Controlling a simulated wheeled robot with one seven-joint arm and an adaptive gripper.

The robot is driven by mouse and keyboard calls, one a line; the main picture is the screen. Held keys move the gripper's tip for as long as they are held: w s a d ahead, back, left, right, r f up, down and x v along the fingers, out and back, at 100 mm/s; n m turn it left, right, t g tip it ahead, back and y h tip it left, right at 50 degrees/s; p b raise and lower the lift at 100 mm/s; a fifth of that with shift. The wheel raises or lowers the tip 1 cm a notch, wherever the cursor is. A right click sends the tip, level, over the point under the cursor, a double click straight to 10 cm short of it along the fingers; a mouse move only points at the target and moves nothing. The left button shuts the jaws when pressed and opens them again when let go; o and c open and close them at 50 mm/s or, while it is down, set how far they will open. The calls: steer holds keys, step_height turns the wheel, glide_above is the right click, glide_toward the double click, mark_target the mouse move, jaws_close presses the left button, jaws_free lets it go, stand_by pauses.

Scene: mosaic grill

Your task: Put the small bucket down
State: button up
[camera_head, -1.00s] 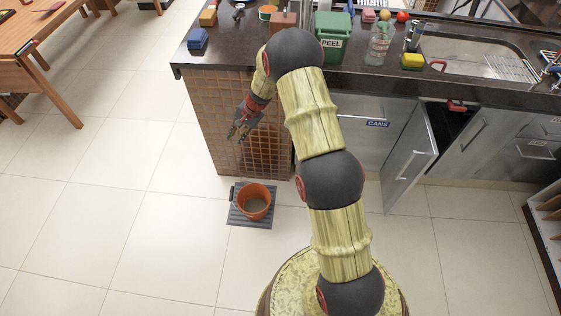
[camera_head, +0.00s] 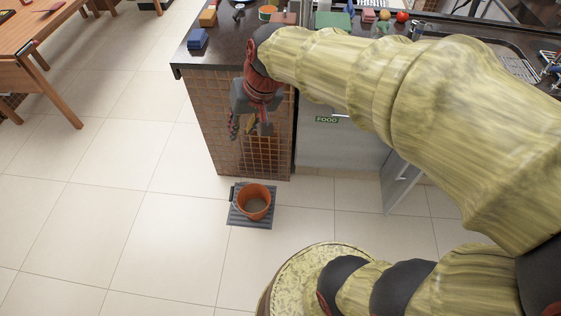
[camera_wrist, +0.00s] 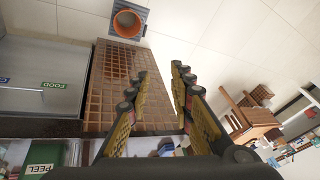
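The small orange-brown bucket (camera_head: 253,202) stands upright on a dark grey square mat (camera_head: 236,219) on the floor, in front of the tiled end of the counter. In the wrist view the bucket (camera_wrist: 127,23) shows at the top, on its mat (camera_wrist: 144,5), beyond the fingertips. My gripper (camera_head: 249,132) hangs in front of the tiled panel, above and apart from the bucket. In the wrist view the fingers of my gripper (camera_wrist: 160,72) are spread with nothing between them.
The dark counter (camera_head: 225,58) with a tiled end (camera_head: 262,155) stands behind the bucket. A cabinet door labelled FOOD (camera_head: 335,150) is to its right, and another door (camera_head: 402,183) stands open. A wooden table (camera_head: 25,30) is at far left. The floor left of the mat is clear.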

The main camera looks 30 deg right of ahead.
steer(key=s+d+n+h, duration=0.1)
steer(key=s, duration=0.6)
steer(key=s+d+r+n+t, duration=0.1)
steer(key=s, duration=0.7)
steer(key=shift+r+n+h, duration=0.3)
steer(key=shift+h, duration=0.1)
steer(key=shift+r, duration=0.1)
steer(key=shift+r+p, duration=0.6)
steer(key=shift+p, duration=0.05)
